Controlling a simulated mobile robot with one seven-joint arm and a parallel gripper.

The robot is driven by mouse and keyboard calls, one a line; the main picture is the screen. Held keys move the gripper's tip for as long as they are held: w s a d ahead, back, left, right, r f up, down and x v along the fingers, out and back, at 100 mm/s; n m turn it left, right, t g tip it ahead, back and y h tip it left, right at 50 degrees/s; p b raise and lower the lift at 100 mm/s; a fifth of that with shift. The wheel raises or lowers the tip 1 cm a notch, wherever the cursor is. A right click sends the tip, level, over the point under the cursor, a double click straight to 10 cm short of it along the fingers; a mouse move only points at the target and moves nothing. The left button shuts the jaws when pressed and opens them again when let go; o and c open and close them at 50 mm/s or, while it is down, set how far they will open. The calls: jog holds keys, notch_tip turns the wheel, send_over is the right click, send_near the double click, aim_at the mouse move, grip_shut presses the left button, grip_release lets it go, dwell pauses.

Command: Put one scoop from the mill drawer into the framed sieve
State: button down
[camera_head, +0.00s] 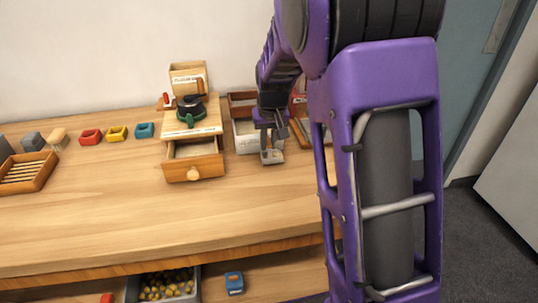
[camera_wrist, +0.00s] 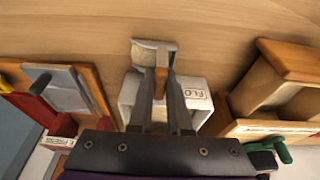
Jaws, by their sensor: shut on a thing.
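My gripper (camera_wrist: 160,78) is shut on the brown handle of a pale grey scoop (camera_wrist: 154,54). In the head view the scoop (camera_head: 272,156) hangs at the front of the white bin, right of the mill. I cannot tell whether it holds anything. The wooden mill (camera_head: 193,116) stands at the back with its drawer (camera_head: 194,172) pulled out; the drawer (camera_wrist: 285,62) also shows at right in the wrist view. My gripper is to the right of the drawer. I cannot identify the framed sieve with certainty; a slatted wooden frame (camera_head: 36,183) lies far left.
A white bin (camera_head: 245,138) with a partly hidden label stands behind the scoop. Red (camera_head: 91,136), yellow (camera_head: 117,133) and blue (camera_head: 144,130) blocks line the back left. A wooden board with a grey plate (camera_wrist: 62,88) is beside the bin. The front worktop is clear.

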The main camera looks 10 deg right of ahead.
aim_at(268, 140)
jog(key=shift+r, duration=0.1)
jog(key=shift+r+p, duration=1.95)
jog(key=shift+r, duration=0.55)
jog(key=shift+w, duration=0.1)
